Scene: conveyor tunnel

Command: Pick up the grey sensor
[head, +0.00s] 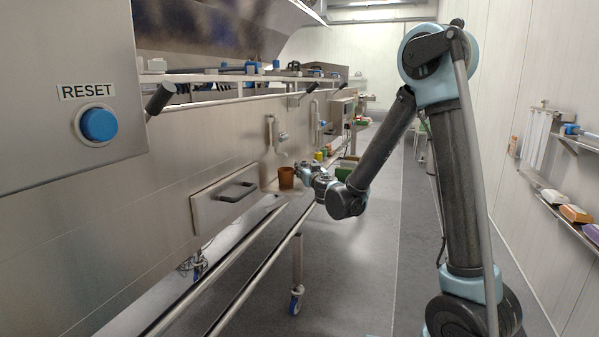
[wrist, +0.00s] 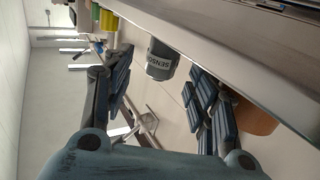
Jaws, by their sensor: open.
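The grey sensor (wrist: 161,60) is a short grey cylinder with a dark end and the letters "SENSO" showing, in the wrist view. It is beside the edge of a long pale metal surface. My gripper (wrist: 156,72) is open, with one dark ribbed finger to the left of the sensor and the other to the right. The sensor appears ahead of and between the fingertips, and I cannot tell whether either touches it. In the head view my gripper (head: 303,169) is by the metal wall, and I cannot make out the sensor there.
An orange-brown cup (head: 286,178) is close beside my gripper; it also shows behind the right finger in the wrist view (wrist: 256,117). Yellow (wrist: 108,19) and green (wrist: 84,16) items are beyond the sensor. Metal rails (head: 262,262) run below. The aisle floor (head: 375,260) is clear.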

